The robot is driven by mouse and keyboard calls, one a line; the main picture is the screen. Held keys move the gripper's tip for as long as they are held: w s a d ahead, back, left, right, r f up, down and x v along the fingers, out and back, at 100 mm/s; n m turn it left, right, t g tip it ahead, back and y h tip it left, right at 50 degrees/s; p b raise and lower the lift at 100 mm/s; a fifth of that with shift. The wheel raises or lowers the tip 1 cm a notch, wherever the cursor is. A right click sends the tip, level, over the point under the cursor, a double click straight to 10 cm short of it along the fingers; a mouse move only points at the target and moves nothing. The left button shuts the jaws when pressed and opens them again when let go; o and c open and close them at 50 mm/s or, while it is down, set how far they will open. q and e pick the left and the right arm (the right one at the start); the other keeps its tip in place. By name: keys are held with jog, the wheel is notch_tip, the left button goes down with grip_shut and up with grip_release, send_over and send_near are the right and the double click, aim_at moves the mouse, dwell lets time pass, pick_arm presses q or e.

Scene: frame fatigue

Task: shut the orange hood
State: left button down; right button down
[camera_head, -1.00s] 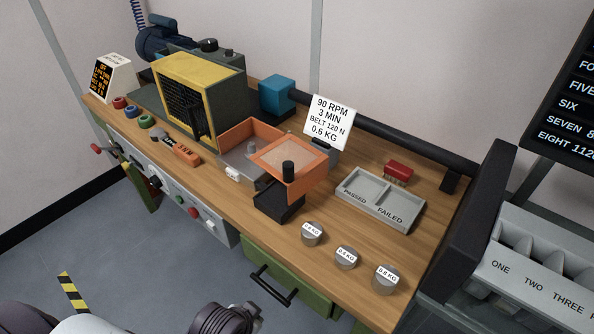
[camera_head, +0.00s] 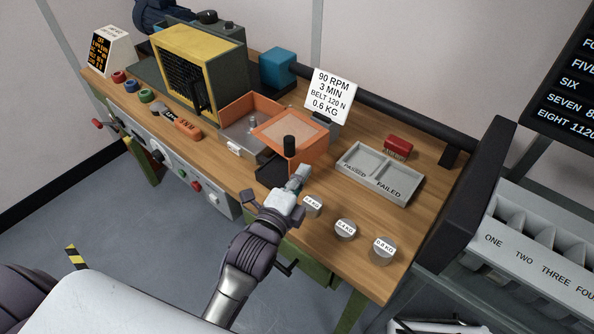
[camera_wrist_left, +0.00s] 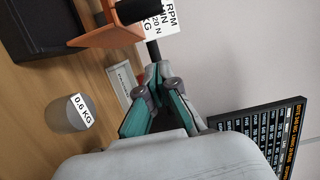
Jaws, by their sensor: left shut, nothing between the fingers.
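The orange hood (camera_head: 283,129) has an orange frame and a pale see-through panel. It stands open at the right of the grey tray-like base (camera_head: 240,145), over a black block (camera_head: 272,170). In the left wrist view the shut fingertips (camera_wrist_left: 153,55) are below the hood's orange edge (camera_wrist_left: 108,32) and the knob (camera_wrist_left: 140,12). My right gripper is not in view.
Several labelled grey weights (camera_head: 345,228) stand along the front edge, close to my left gripper. A passed/failed tray (camera_head: 362,184) and red brush (camera_head: 398,147) lie to the right. A sign (camera_head: 330,97) stands behind the hood. A yellow-framed machine (camera_head: 185,65) is at left.

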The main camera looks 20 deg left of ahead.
aim_at(296, 152)
pick_arm(q)
jog(key=w+p, duration=0.1)
jog(key=w, duration=0.7)
jog(key=a, duration=0.1)
jog(key=s+a+p, duration=0.1)
jog(key=a, duration=0.1)
jog(key=shift+s+a+p, duration=0.15)
jog(key=shift+s+p, duration=0.2)
jog(key=shift+p, duration=0.05)
jog(key=shift+w, duration=0.1)
